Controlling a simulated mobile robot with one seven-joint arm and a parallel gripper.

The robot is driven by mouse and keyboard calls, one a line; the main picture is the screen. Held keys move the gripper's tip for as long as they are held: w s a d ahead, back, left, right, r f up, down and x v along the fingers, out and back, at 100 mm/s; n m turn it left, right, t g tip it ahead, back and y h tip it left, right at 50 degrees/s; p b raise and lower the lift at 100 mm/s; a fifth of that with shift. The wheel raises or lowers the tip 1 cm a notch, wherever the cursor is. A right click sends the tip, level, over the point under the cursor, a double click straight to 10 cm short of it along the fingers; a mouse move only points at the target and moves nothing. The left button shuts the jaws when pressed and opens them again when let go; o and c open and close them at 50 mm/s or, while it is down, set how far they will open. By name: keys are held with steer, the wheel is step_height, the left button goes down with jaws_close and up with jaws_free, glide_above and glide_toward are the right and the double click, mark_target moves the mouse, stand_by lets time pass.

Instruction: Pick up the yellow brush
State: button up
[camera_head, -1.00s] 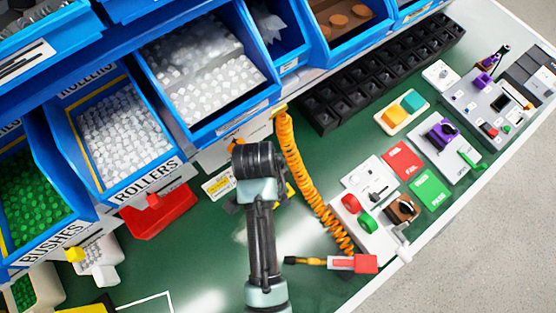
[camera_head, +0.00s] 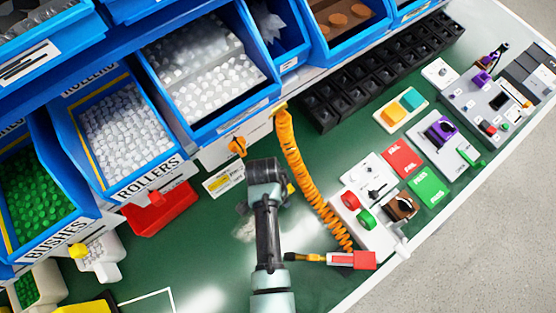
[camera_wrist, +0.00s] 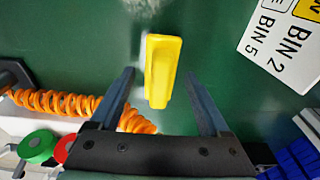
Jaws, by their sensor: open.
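The yellow brush (camera_wrist: 162,70) lies on the green work surface, its yellow body showing in the wrist view. It appears between my gripper's two fingers, with green showing on both sides. My gripper (camera_wrist: 159,74) is open and empty; its fingers straddle the brush in the picture, and I cannot tell how far above it they are. In the head view my arm covers most of that spot; only a small yellow bit (camera_head: 290,188) shows beside the wrist, probably the brush.
A coiled orange cable (camera_head: 297,165) hangs close to the right of my wrist, ending near a red-and-white block (camera_head: 350,260). A panel with red and green knobs (camera_head: 380,232) stands further right. Blue bins (camera_head: 150,185) line the back. A pale smudge (camera_head: 243,232) marks the mat.

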steer(key=shift+c, duration=0.2)
jaws_close()
stand_by(0.3)
